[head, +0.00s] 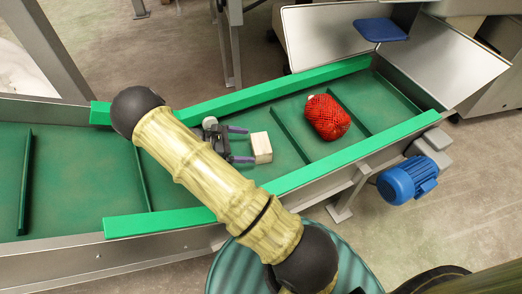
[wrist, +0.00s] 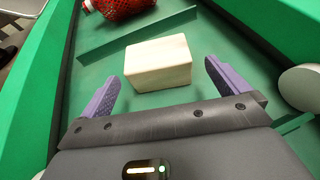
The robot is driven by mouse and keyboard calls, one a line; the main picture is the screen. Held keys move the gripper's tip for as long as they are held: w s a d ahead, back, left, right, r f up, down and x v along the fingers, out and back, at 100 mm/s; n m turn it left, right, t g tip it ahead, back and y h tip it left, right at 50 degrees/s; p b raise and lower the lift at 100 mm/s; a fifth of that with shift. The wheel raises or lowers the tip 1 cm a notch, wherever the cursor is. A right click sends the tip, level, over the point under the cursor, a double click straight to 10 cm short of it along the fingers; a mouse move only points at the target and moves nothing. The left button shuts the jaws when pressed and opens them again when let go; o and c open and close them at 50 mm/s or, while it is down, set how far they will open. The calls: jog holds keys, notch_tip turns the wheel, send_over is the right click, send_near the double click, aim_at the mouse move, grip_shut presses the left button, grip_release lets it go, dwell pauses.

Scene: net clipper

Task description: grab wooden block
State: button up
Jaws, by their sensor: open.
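The wooden block (head: 261,147) is a pale, light-coloured box on the green conveyor belt. It also shows in the wrist view (wrist: 158,62), ahead of my fingertips and roughly centred between them. My gripper (head: 240,144) is just left of the block in the head view, with its two purple fingers pointing toward it. In the wrist view the fingers (wrist: 161,76) are spread wide, and nothing is held between them. My arm hides part of the belt to the left of the gripper in the head view.
A red netted bag (head: 327,117) lies farther right on the belt, beyond a raised cleat (head: 291,132). Green side rails (head: 350,160) border the belt. A blue motor (head: 407,180) sits outside the near rail. A metal chute (head: 325,36) stands at the far right end.

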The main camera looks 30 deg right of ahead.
aim_at(263, 144)
jog(key=shift+x, duration=1.2)
jog(key=b+x, duration=0.3)
jog(key=x, duration=0.1)
jog(key=shift+w+d, duration=0.1)
jog(key=shift+d, duration=0.6)
jog(key=c, duration=0.9)
